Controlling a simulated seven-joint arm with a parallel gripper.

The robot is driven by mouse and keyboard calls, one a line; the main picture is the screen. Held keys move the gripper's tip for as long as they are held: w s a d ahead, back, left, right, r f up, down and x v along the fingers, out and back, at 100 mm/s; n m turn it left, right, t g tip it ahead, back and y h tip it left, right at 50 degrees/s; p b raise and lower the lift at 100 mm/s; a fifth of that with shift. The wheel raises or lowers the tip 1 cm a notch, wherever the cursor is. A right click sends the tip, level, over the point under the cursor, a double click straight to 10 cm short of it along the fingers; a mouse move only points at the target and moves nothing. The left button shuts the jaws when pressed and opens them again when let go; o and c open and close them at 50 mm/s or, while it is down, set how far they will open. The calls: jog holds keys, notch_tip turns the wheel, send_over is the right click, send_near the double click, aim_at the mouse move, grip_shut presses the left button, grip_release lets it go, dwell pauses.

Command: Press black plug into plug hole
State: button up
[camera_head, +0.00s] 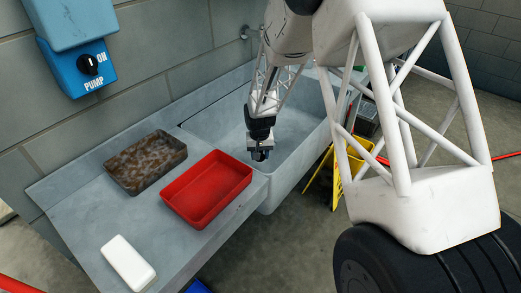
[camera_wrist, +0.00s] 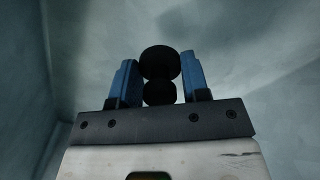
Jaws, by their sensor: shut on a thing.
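My gripper (camera_wrist: 160,82) shows in the wrist view with its two blue fingers on either side of the black plug (camera_wrist: 160,62). The plug is a dark, rounded piece with a narrower waist, gripped between the fingers. In the head view my gripper (camera_head: 260,155) points down over the near left end of the grey sink basin (camera_head: 297,150). The plug is too small and dark to make out clearly there. The plug hole is not visible in either view; the wrist view shows only plain basin surface around the gripper.
A red tray (camera_head: 207,188) and a brown, stained tray (camera_head: 146,162) lie on the counter left of the sink. A white block (camera_head: 128,262) is near the counter's front. A blue pump switch (camera_head: 85,65) is on the wall. A yellow sign (camera_head: 345,175) stands right of the sink.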

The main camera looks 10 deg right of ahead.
aim_at(260, 167)
dwell(0.4)
jog(key=shift+f, duration=2.9)
jog(key=shift+f, duration=0.8)
jog(key=o, duration=1.1)
jog(key=shift+c, duration=0.2)
jog(key=shift+r, duration=3.9)
